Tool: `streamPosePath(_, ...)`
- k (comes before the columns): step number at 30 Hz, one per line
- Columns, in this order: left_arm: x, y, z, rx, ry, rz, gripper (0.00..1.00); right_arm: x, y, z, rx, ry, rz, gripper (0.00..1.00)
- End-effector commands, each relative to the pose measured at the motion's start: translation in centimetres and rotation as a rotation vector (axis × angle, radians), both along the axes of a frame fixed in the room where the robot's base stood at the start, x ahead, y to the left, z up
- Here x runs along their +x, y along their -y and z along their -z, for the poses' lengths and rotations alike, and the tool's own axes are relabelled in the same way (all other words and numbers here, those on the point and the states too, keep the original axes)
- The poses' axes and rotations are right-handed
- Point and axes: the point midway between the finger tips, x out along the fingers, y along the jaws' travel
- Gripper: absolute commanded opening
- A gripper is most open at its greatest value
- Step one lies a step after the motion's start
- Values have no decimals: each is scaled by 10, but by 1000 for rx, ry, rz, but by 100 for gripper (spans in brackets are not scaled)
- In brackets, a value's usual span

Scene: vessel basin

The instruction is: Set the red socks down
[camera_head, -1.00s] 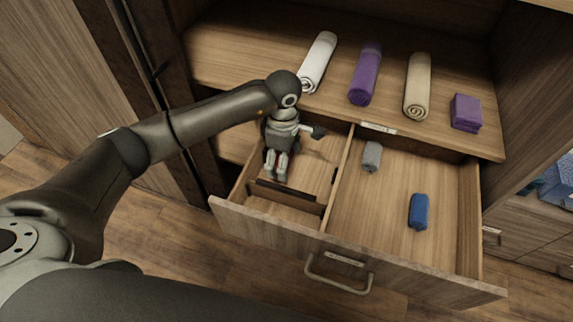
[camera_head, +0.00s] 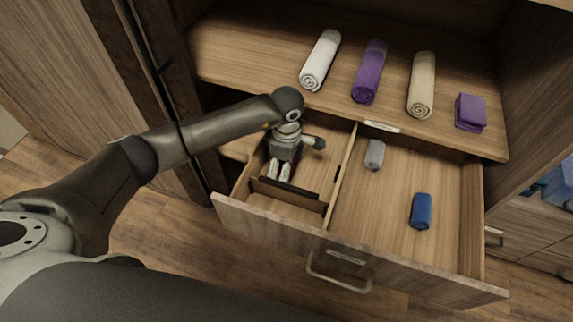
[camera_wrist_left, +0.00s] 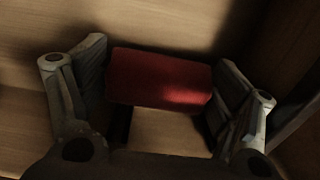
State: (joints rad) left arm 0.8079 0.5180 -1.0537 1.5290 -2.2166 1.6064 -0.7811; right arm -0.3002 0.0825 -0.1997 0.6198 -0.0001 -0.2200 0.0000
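The red socks, a rolled red bundle (camera_wrist_left: 160,80), lie crosswise between the fingers of my left gripper (camera_wrist_left: 162,85) in the left wrist view. Both fingers meet the ends of the bundle. In the head view the left gripper (camera_head: 278,172) points down into the left compartment of the open drawer (camera_head: 270,218), and the socks are hidden there. Bare wood shows close below them in the wrist view; I cannot tell whether they touch the floor. My right gripper is in neither view.
A divider (camera_head: 341,180) separates the right compartment, which holds a grey roll (camera_head: 375,154) and a blue roll (camera_head: 421,211). A low cross partition (camera_head: 288,195) stands close to the gripper. Rolled towels, one white (camera_head: 320,62), lie on the shelf above. The right compartment has free floor.

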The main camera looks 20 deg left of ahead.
Motion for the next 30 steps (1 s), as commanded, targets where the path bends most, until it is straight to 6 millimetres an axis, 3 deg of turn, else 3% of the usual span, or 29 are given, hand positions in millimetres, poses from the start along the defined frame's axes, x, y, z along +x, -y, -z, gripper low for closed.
streamPosePath(9, 1, 0, -9, 0, 3, 0, 84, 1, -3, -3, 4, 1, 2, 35)
streamPosePath(21, 2, 0, -91, 0, 6, 1, 84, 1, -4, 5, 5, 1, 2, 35)
streamPosePath(30, 0, 0, -122, 0, 1, 0, 84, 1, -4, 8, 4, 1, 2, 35)
